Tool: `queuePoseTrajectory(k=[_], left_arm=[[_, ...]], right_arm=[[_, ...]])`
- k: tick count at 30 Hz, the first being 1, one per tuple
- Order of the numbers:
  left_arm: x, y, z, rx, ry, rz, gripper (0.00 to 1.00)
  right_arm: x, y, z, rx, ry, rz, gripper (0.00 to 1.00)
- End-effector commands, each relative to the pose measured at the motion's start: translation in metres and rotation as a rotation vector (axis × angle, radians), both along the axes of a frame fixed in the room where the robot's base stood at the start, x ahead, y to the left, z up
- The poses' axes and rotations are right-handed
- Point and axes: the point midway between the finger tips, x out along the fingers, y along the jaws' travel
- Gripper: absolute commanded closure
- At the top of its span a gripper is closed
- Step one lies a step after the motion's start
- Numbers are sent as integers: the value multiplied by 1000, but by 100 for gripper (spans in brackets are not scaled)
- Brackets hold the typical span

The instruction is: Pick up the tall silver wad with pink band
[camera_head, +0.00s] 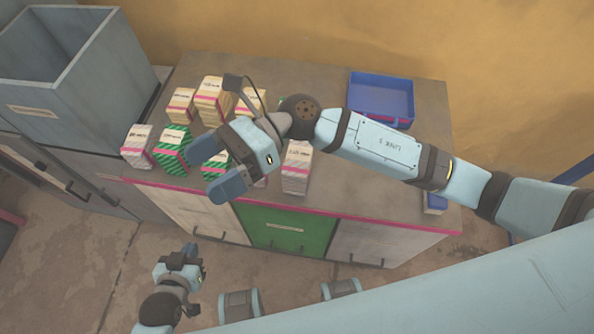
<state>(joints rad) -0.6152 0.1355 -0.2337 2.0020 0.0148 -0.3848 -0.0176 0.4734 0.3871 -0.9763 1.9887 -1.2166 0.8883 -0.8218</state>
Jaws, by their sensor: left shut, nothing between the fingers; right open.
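A tall silver-white wad with a pink band (296,168) stands at the front edge of the cabinet top, right of the other wads. A shorter silver wad with a pink band (136,146) stands at the front left. My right gripper (216,164) is open above the front row, left of the tall silver wad and apart from it. It partly hides the wads below. My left gripper (184,254) is shut and empty, low in front of the cabinet.
Green-striped wads (172,150) stand in the front row and cream wads (181,104) behind. A blue tray (378,97) sits at the back right of the cabinet top (350,195). A grey open bin (75,75) stands at the left.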

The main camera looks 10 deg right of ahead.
Motion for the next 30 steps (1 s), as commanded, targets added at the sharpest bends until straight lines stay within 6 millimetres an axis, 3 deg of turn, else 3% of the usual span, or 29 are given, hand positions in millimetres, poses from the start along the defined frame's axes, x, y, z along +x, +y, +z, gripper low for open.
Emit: queuePoseTrajectory(k=[3, 6, 9, 12, 15, 20, 30], left_arm=[[2, -1, -14, -2, -3, 0, 100], [2, -1, -21, -2, -3, 0, 100], [2, -1, -29, -2, 0, 0, 100], [2, -1, -34, -3, 2, 0, 100], [2, -1, -37, -3, 4, 0, 100], [1, -1, -37, -3, 6, 0, 100], [0, 0, -32, 2, 3, -2, 100]], right_arm=[[1, -17, -44, -218, -438, 210, 2], [20, -46, -76, -413, -752, 392, 2], [49, -81, -96, -606, -993, 556, 2], [77, -114, -102, -771, -1152, 689, 2], [98, -138, -101, -893, -1245, 778, 2], [112, -155, -103, -976, -1296, 840, 2], [112, -155, -163, -979, -1295, 842, 2]])
